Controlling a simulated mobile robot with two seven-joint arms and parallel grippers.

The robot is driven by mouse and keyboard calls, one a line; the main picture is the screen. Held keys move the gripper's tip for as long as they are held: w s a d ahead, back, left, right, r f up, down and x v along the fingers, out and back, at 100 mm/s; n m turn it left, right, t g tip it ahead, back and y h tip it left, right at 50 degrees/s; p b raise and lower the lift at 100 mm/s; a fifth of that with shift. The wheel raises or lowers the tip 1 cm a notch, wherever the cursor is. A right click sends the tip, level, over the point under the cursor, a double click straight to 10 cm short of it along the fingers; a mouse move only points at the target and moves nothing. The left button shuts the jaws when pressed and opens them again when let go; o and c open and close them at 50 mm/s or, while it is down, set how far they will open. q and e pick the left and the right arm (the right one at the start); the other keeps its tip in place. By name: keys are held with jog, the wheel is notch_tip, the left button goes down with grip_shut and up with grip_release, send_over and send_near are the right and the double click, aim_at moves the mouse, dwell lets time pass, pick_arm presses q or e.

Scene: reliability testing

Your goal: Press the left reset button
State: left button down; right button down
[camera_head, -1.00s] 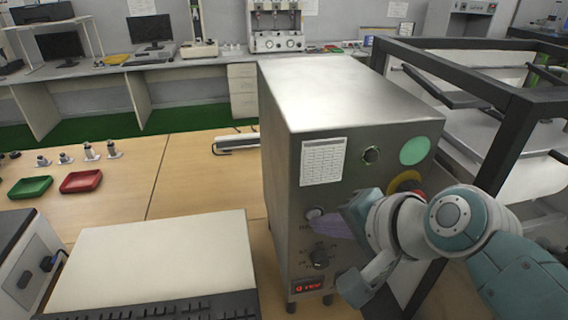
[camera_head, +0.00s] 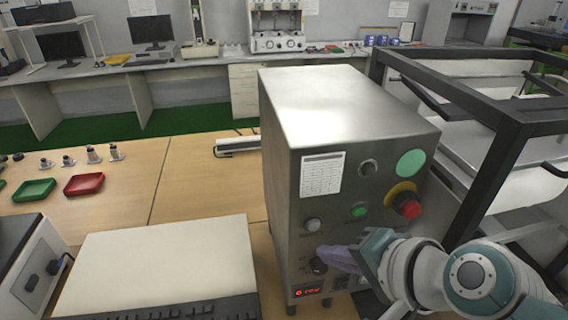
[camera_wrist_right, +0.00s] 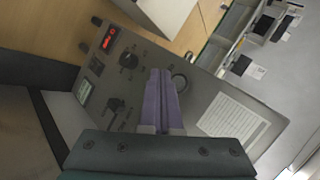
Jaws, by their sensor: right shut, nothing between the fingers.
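The metal control box (camera_head: 345,105) stands on the table, its front panel facing me. A round pale button (camera_head: 313,225) sits at the panel's left side, under the white label sheet; its marking is too small to read. A round button also shows beside the fingers in the wrist view (camera_wrist_right: 180,82). My right gripper (camera_head: 322,253) has its purple fingers together, with nothing between them. Its tips are below the pale button, in front of the black knob (camera_head: 318,266); I cannot tell whether they touch the panel. My left gripper is not in view.
The panel also bears a green button (camera_head: 358,210), a red emergency stop (camera_head: 408,205) on yellow and a red display (camera_head: 308,291). A dark frame (camera_head: 490,125) stands close on the right.

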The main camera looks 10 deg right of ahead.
jog(key=shift+s+p, duration=0.45)
jog(key=shift+s, duration=0.9)
jog(key=s+d+r+n+g+h, duration=0.25)
jog(key=s+r+n, duration=0.3)
jog(key=s, duration=0.35)
jog(key=s+d+r+n+g+h, duration=0.2)
jog(key=s+d+r+n+g, duration=0.15)
jog(key=s+n, duration=0.5)
notch_tip(320, 180, up, 19)
jog(key=m+p, duration=0.1)
jog(key=p, duration=1.8)
jog(key=shift+s+t, duration=0.4)
jog(key=shift+s, duration=0.05)
jog(key=shift+d+y, duration=0.1)
jog(key=shift+y, duration=0.15)
